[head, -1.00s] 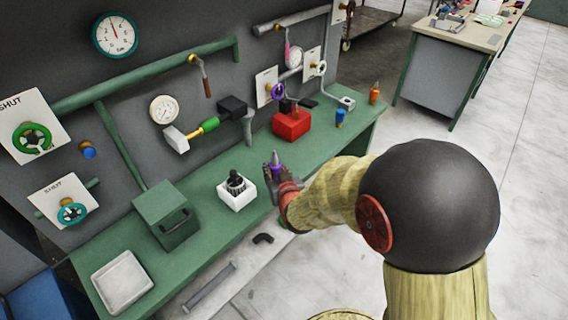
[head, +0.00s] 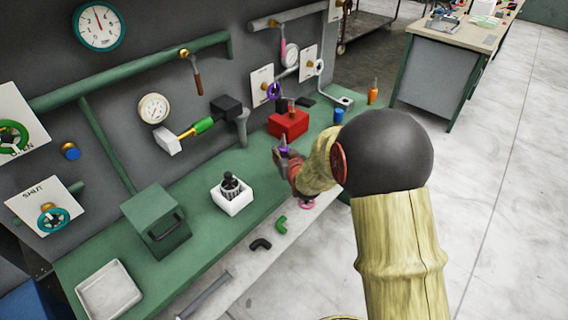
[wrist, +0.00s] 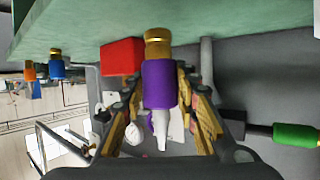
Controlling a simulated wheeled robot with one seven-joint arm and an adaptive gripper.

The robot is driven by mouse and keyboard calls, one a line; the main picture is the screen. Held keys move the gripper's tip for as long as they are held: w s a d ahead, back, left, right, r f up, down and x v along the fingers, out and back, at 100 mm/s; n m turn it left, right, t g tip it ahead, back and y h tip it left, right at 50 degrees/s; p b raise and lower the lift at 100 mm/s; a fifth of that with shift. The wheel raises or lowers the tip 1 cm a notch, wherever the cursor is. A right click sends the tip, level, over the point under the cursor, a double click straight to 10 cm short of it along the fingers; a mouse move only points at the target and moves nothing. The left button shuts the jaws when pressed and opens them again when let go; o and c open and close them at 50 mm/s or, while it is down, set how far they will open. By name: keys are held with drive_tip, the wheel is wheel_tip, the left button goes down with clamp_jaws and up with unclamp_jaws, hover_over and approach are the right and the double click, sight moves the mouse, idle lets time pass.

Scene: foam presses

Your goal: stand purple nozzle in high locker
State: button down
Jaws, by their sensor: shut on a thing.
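The purple nozzle (wrist: 160,85) has a brass collar and a pale tapered tip. In the wrist view it sits between the two fingers of my gripper (wrist: 158,76), which is shut on its purple body. In the head view the nozzle (head: 284,151) shows only as a small purple patch in my gripper (head: 281,154), over the green bench in front of the red box. My arm hides part of that area. I cannot pick out a high locker in these views.
The green bench (head: 200,208) carries a red box (head: 289,123), a white holder (head: 236,203), a lidded green box (head: 155,222) and a white tray (head: 108,292). Blue (head: 338,116) and orange (head: 373,93) nozzles stand toward its far end. Pipes and valves line the wall behind.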

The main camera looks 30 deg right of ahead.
drive_tip(key=shift+w+d+f, duration=0.35)
drive_tip(key=shift+w+f, duration=0.15)
drive_tip(key=shift+f, duration=0.15)
drive_tip(key=shift+f+b, duration=0.55)
drive_tip(key=shift+f, duration=0.8)
drive_tip(key=shift+f, duration=0.2)
drive_tip(key=c, duration=1.4)
unclamp_jaws()
drive_tip(key=shift+s, duration=0.1)
